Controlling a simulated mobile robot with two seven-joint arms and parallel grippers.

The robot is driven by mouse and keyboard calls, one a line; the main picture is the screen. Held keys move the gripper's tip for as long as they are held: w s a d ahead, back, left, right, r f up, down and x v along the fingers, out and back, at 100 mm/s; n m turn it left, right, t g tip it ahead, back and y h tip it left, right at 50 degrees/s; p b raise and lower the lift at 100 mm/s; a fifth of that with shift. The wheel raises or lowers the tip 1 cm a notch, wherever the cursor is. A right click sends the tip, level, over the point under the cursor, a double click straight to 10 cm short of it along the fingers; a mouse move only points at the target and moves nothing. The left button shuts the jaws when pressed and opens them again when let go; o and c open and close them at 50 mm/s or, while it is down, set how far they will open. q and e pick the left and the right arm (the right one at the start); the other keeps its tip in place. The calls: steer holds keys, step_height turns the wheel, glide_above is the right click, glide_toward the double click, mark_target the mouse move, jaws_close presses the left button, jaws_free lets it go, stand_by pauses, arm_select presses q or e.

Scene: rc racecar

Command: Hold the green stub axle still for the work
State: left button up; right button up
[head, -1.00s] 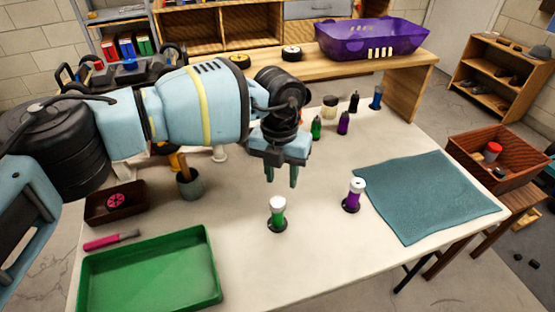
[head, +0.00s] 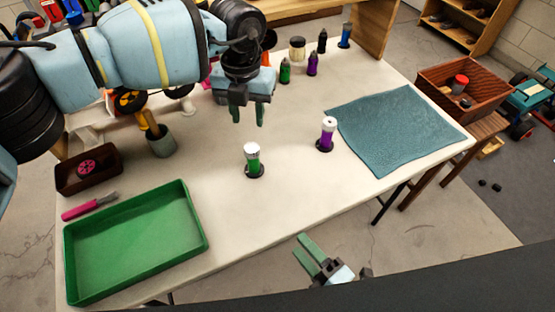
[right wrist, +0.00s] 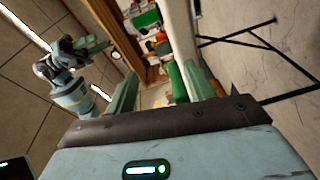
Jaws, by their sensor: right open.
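The green stub axle (head: 253,164) stands upright on the table, with a white top and a dark round base. My left gripper (head: 247,115) hangs behind and above it, fingers pointing down, open and empty, apart from it. My right gripper (head: 308,254) is low at the bottom of the head view, off the table's front edge. It is open with nothing between its fingers. In the right wrist view, the right gripper's fingers (right wrist: 160,90) are spread apart, and I cannot make out the green stub axle there.
A similar purple part (head: 327,135) stands right of the green one. A teal mat (head: 400,130) lies farther right. A green tray (head: 135,240) and a dark box (head: 66,180) are at left. Small bottles (head: 285,72) stand at the back. The front middle of the table is clear.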

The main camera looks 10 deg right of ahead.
steer(key=w+a+r+n+y, duration=0.1)
steer(key=w+a+n, duration=0.1)
steer(key=n, duration=0.3)
steer(key=w+a+r+n+g+y, duration=0.1)
steer(key=w+a+r+n+y, duration=0.1)
steer(key=n, duration=0.2)
steer(key=w+a+r+n+g+y, duration=0.1)
steer(key=w+a+r+n+y, duration=0.1)
steer(key=n, duration=0.3)
steer(key=shift+r+n, duration=0.2)
steer(key=shift+n, duration=0.1)
steer(key=w+d+r+n+h, duration=0.1)
steer(key=w+r+n, duration=0.1)
steer(key=w, duration=0.3)
steer(key=w+d+r+n+t+h, duration=0.1)
steer(key=w+r+n+h, duration=0.1)
steer(key=w+n, duration=0.2)
steer(key=shift+w+d+r, duration=0.2)
steer(key=shift+w+r, duration=0.1)
steer(key=shift+w, duration=0.65)
steer(key=shift+f, duration=0.1)
glide_toward(257, 163)
steer(key=shift+x, duration=1.3)
steer(key=shift+w+a+f, duration=0.15)
steer(key=shift+a, duration=0.05)
steer(key=shift+x, duration=3.5)
